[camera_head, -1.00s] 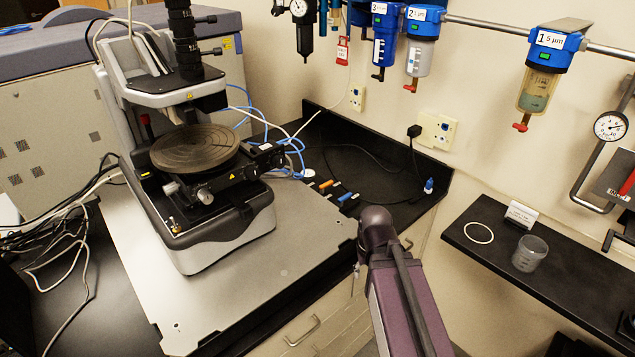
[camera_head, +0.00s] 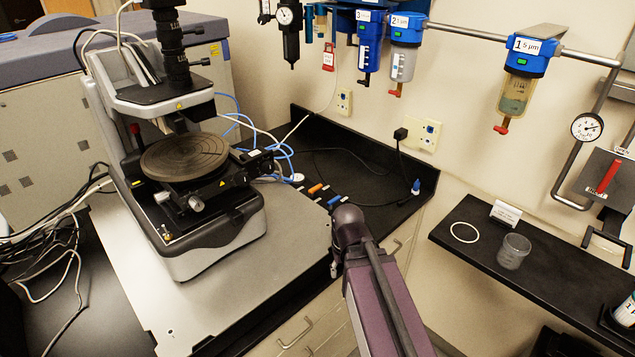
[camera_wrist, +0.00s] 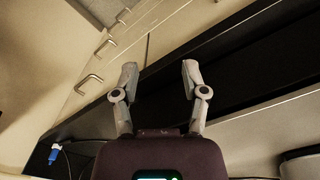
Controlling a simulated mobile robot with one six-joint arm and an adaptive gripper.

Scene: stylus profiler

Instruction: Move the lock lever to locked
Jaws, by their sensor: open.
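I cannot tell for certain which part is the lock lever. A red lever (camera_head: 603,176) sits on a grey plate (camera_head: 610,199) on the wall at the far right, with small labels above and below it. A small red handle (camera_head: 137,131) also shows on the left side of the profiler (camera_head: 225,225). My gripper (camera_wrist: 160,68) is open and empty in the wrist view, its two fingers well apart. In the head view it is mostly hidden behind my arm, near the bench's front edge and away from both red parts.
Filters with blue heads (camera_head: 531,60) hang from a pipe along the wall. A black shelf (camera_head: 560,285) at right bears a clear cup (camera_head: 513,251), a white ring (camera_head: 464,232) and a small sign (camera_head: 505,214). A gauge (camera_head: 587,127) is beside the plate. Drawer handles (camera_wrist: 88,84) show in the wrist view.

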